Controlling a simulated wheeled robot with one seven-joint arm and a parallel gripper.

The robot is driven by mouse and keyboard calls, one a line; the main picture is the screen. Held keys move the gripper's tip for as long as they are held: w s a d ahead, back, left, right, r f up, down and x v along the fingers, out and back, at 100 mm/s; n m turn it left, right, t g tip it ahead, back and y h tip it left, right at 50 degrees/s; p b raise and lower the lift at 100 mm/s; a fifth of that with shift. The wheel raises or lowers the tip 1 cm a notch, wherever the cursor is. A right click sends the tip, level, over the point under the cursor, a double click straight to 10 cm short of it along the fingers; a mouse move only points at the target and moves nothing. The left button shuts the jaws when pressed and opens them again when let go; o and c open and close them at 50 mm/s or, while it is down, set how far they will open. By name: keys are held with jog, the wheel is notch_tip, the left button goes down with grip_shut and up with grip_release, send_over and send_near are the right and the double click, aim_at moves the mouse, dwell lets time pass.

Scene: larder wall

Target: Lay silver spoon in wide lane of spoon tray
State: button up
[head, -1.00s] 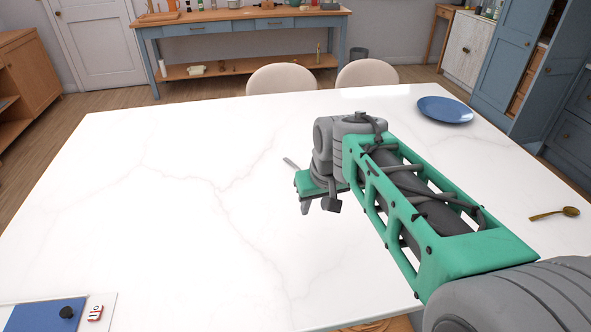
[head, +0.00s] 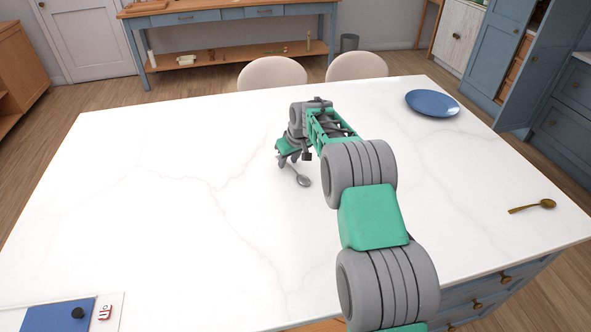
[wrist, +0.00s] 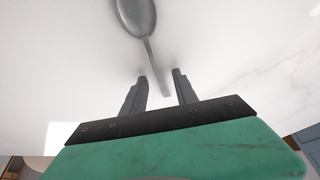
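The silver spoon (head: 303,181) lies on the white marble table, its bowl towards me and its handle running up to my gripper. In the wrist view the spoon's bowl (wrist: 134,14) is at the top, and its handle comes down between my fingers. My gripper (wrist: 160,77) is open, with one finger on each side of the handle and gaps visible. In the head view my gripper (head: 284,161) is low over the table at the handle end. I cannot tell whether the fingertips touch the table. I cannot make out a spoon tray in either view.
A gold spoon (head: 533,206) lies at the table's right side. A blue plate (head: 432,103) is at the far right. A blue panel with a black knob (head: 79,313) is at the near left corner. Two chairs stand behind the far edge.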

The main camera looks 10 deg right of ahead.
jog(key=shift+w+f, duration=0.1)
jog(key=shift+f, duration=0.1)
grip_shut()
dwell(1.3)
